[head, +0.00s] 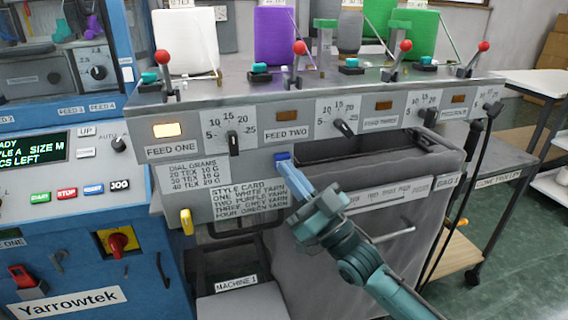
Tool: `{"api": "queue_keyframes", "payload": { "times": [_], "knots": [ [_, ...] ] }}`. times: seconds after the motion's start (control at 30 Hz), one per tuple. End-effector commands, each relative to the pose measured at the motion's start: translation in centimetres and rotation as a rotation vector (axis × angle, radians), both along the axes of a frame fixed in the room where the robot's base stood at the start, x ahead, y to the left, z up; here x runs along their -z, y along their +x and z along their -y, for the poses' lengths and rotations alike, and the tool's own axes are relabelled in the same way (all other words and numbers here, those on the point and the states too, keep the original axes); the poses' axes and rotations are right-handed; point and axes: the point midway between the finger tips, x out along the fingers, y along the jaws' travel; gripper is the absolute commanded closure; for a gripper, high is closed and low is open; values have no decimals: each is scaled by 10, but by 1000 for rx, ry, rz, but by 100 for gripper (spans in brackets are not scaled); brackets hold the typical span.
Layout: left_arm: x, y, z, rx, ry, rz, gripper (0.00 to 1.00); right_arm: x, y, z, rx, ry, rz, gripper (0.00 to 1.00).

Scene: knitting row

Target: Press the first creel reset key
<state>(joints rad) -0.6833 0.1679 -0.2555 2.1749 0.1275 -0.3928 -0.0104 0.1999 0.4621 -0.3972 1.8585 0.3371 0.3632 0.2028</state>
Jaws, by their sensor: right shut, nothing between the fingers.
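The creel (300,105) carries a row of dials and lamps. The lamp (167,130) over FEED ONE is lit bright; the lamp (288,115) over FEED TWO is dull. My right gripper (285,168) reaches up from the lower right, shut and empty, with its fingertips in front of the panel below FEED TWO. A darker blue block (282,156) shows at the fingertips; I cannot tell whether it is a key or part of the fingers, or whether there is contact. No key is clearly labelled as a reset key. My left gripper is not in view.
Red-knobbed levers (163,57) and yarn cones (275,37) stand on top of the creel. The blue knitting machine (60,190) stands at left, a cone trolley (535,85) at right.

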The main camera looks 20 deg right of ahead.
Motion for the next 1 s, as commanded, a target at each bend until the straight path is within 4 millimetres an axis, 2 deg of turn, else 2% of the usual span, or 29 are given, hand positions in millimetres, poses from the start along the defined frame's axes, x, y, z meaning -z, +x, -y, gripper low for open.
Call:
{"api": "queue_keyframes", "payload": {
  "times": [0.3,1.0],
  "knots": [
    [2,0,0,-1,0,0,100,0,9,0,1,0,0,100],
    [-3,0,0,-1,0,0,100,1,1,0,1,-1,-2,100]
  ]
}}
